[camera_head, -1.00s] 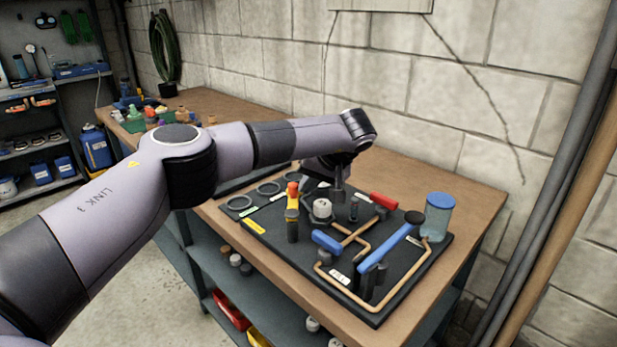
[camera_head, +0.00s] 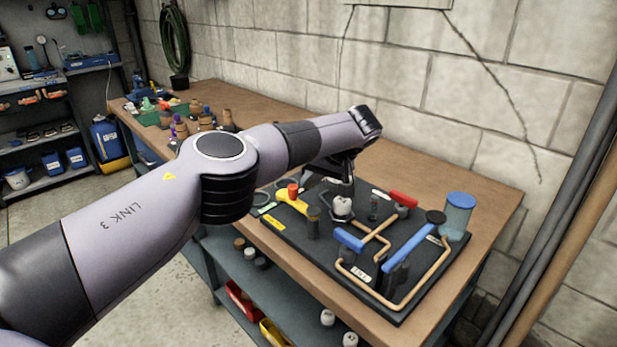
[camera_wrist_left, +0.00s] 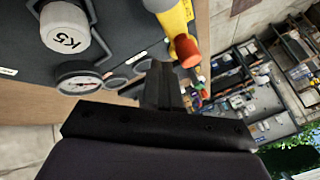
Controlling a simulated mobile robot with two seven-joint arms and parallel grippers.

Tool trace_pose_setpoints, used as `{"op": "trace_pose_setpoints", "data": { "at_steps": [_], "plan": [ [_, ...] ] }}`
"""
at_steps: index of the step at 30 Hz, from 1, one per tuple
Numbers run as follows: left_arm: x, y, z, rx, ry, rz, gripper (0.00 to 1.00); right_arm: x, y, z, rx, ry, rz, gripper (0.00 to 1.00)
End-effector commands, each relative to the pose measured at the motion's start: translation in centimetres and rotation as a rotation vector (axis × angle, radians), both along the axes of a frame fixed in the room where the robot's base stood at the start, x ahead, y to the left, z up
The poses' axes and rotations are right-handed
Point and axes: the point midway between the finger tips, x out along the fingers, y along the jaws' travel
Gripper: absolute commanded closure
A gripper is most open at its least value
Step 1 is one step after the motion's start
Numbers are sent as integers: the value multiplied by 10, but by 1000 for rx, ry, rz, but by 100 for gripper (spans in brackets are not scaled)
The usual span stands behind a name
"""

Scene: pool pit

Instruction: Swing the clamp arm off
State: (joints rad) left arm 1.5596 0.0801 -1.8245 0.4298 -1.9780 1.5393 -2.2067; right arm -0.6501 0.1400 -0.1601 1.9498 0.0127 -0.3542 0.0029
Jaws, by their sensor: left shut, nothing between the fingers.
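The clamp arm (camera_head: 291,201) is yellow with an orange-red knob (camera_head: 292,188). It sits on a dark post on the black board and points to the left of that post. In the left wrist view the yellow arm (camera_wrist_left: 178,18) and its orange knob (camera_wrist_left: 187,50) lie at top centre, just beyond my fingertips. My left gripper (camera_head: 349,178) is shut and empty, above and behind a white cap (camera_head: 342,206). Its dark fingers (camera_wrist_left: 161,86) also show in the wrist view, apart from the knob. The cap, marked K5 (camera_wrist_left: 64,30), stands beside the clamp arm. My right gripper is out of view.
The black board (camera_head: 330,256) also carries blue (camera_head: 349,239) and red (camera_head: 404,198) handles, copper pipe and a clear blue-lidded jar (camera_head: 458,214). A gauge (camera_wrist_left: 80,80) lies near my fingers. Small bottles (camera_head: 180,125) stand at the bench's far left. Bare bench lies behind the board.

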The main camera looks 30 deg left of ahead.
Motion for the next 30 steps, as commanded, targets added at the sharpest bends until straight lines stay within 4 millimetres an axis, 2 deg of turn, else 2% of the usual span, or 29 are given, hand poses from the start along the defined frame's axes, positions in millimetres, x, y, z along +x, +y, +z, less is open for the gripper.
{"op": "trace_pose_setpoints", "data": {
  "at_steps": [26,30],
  "plan": [
    [-1,-1,0,-1,0,0,100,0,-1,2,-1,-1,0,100],
    [-1,-6,8,-1,-1,-1,100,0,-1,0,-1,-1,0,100]
  ]
}}
